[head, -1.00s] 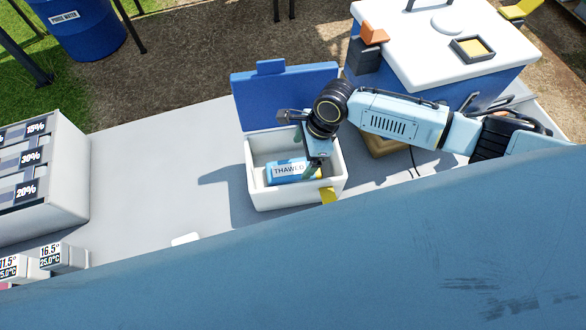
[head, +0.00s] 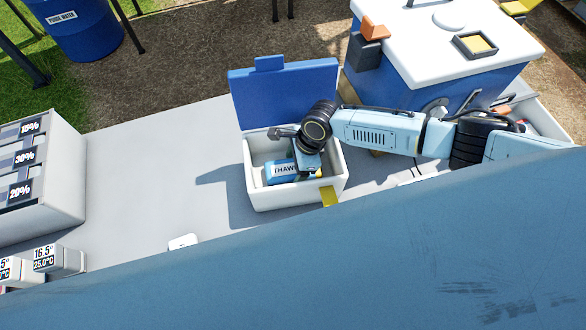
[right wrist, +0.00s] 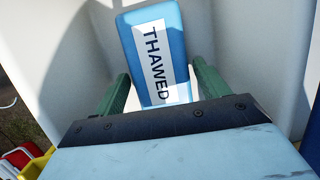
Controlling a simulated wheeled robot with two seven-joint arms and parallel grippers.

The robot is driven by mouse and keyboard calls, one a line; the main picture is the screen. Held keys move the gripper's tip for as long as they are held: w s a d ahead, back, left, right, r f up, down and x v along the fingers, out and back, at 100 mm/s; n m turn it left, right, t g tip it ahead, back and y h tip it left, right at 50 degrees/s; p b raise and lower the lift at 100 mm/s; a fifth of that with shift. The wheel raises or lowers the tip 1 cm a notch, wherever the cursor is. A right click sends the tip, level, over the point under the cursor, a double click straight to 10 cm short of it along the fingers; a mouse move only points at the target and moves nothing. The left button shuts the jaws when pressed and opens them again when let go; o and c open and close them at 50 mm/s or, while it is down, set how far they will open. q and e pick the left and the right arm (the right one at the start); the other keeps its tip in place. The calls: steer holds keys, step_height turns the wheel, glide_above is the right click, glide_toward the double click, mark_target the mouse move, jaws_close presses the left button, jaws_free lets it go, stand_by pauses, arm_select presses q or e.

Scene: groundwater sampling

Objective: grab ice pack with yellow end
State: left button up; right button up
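The ice pack (head: 281,173) is a blue block with a white label reading THAWED. It lies inside a white cooler box (head: 285,196) whose blue lid (head: 285,95) stands open. My right gripper (head: 307,168) reaches down into the box over the right end of the pack and hides much of that end. In the right wrist view the gripper (right wrist: 162,76) has its green fingers apart, one on each side of the pack (right wrist: 170,35). Its near end is hidden behind the gripper body, so a yellow end is not clearly seen. My left gripper is not in view.
A yellow tab (head: 329,196) is on the box's front right. A large blue cooler with a white top (head: 450,50) stands behind my right arm. A rack with percent labels (head: 40,190) and small temperature-labelled boxes (head: 58,260) are at left. The grey table (head: 150,160) between is mostly clear.

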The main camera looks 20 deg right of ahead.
steer(key=c, duration=0.9)
